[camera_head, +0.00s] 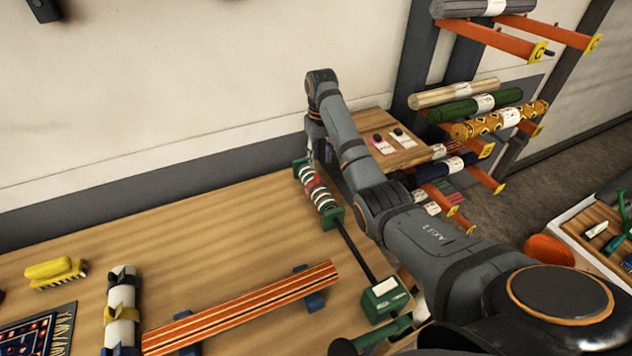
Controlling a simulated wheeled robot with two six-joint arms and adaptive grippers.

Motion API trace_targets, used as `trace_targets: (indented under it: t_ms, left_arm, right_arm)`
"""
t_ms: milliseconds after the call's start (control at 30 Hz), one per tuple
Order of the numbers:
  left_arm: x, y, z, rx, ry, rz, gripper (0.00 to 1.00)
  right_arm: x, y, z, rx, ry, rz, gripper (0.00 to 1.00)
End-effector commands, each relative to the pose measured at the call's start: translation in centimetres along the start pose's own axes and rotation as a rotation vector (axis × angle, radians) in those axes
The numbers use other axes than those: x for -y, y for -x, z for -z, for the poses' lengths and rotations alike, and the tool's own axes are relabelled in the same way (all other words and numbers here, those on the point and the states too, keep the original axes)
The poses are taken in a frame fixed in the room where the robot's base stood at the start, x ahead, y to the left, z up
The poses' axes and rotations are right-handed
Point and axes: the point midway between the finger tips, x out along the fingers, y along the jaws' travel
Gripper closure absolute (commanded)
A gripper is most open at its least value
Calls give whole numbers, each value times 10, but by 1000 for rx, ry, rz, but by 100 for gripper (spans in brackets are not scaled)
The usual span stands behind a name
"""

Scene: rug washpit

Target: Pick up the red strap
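No red strap stands out clearly. A striped roll (319,194) with red, white and dark bands sits in a green stand at the back of the wooden table, with a red patch near its upper end. A small item with a red end (382,144) lies on a small wooden shelf, beside one with a black end (402,137). My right arm reaches across from the lower right and bends down at the wall. My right gripper (319,155) is small and partly hidden beside the roll's upper end. Its fingers cannot be made out. My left gripper is out of view.
An orange striped board (240,308) rests on blue blocks on the table (180,245). A white roll (121,312), yellow brush (55,272) and patterned rug (38,332) are at left. An orange rack (490,38) holding several rolls stands at right. The table's middle left is clear.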

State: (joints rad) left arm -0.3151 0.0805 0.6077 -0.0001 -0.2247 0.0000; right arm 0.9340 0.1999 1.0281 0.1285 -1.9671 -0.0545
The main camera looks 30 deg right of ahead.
Motion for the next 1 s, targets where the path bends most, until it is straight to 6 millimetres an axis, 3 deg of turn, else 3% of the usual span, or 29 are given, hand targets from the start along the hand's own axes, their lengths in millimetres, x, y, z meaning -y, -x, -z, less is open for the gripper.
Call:
trace_targets:
  t_ms: [67, 133, 333, 433, 633, 867, 1000]
  left_arm:
    - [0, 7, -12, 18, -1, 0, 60]
    - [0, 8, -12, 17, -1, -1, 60]
    - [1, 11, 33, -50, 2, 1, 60]
    - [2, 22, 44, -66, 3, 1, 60]
    - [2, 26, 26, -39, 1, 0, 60]
    - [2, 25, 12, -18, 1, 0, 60]
    - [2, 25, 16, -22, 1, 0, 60]
  right_arm:
    - [0, -10, -1, 4, 0, 1, 62]
    - [0, -17, -1, 4, 0, 0, 62]
    - [2, -25, -1, 4, 0, 0, 62]
    - [6, -39, 0, 7, 0, 1, 62]
    - [8, -69, 1, 3, 0, 1, 62]
    - [8, -73, 1, 2, 0, 0, 62]
    - [8, -73, 1, 2, 0, 0, 79]
